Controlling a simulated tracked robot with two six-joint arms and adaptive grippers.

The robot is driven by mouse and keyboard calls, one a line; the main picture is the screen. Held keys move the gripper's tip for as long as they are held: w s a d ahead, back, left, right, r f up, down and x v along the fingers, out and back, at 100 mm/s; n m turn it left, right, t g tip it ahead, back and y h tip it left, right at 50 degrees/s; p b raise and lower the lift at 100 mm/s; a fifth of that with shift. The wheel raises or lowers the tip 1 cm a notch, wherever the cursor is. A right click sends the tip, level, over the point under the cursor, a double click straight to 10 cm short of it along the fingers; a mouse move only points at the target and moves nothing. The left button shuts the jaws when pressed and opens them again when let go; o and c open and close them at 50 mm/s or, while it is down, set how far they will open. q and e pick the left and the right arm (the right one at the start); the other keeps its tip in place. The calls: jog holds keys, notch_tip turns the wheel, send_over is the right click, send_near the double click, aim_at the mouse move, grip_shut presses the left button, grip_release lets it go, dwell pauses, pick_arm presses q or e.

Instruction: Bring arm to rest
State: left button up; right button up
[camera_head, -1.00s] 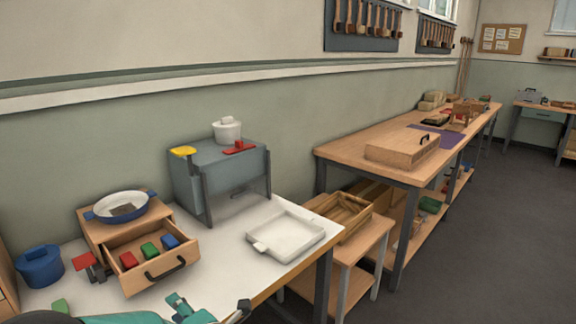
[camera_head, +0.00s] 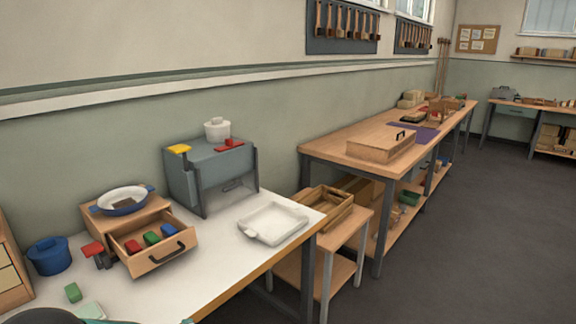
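Only a sliver of my own teal and dark arm shows at the bottom left edge. No gripper fingers are visible in this view. On the white-topped table (camera_head: 215,262), an open wooden drawer (camera_head: 185,257) holds red, green and blue blocks. A blue-rimmed pan (camera_head: 123,198) with something brown in it sits on top of the drawer unit. A green block (camera_head: 73,292) lies on the table near the front left.
A grey machine (camera_head: 212,172) with a white pot (camera_head: 217,128) on top stands at the back. A white tray (camera_head: 273,224) lies right of it. A blue pot (camera_head: 49,256) stands at left. A long wooden bench (camera_head: 325,148) runs right; the dark floor (camera_head: 480,220) is open.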

pick_arm(q)
jog(key=s+d+f+m+g+h+p, duration=0.45)
jog(key=s+f+m+h, duration=0.3)
jog(key=f+m, duration=0.35)
jog(key=s+d+f+m+g+h+p, duration=0.1)
jog(key=s+d+f+m+g, duration=0.1)
jog(key=s, duration=0.7)
jog(key=s+d+f+m+g+h+p, duration=0.1)
jog(key=s+d+f+m+g+h, duration=0.1)
jog(key=s, duration=0.6)
jog(key=d+f+m+g, duration=0.1)
jog(key=m+g, duration=0.1)
jog(key=m, duration=0.1)
jog(key=shift+s+d, duration=0.35)
jog(key=shift+f+h, duration=0.1)
jog(key=shift+h, duration=0.15)
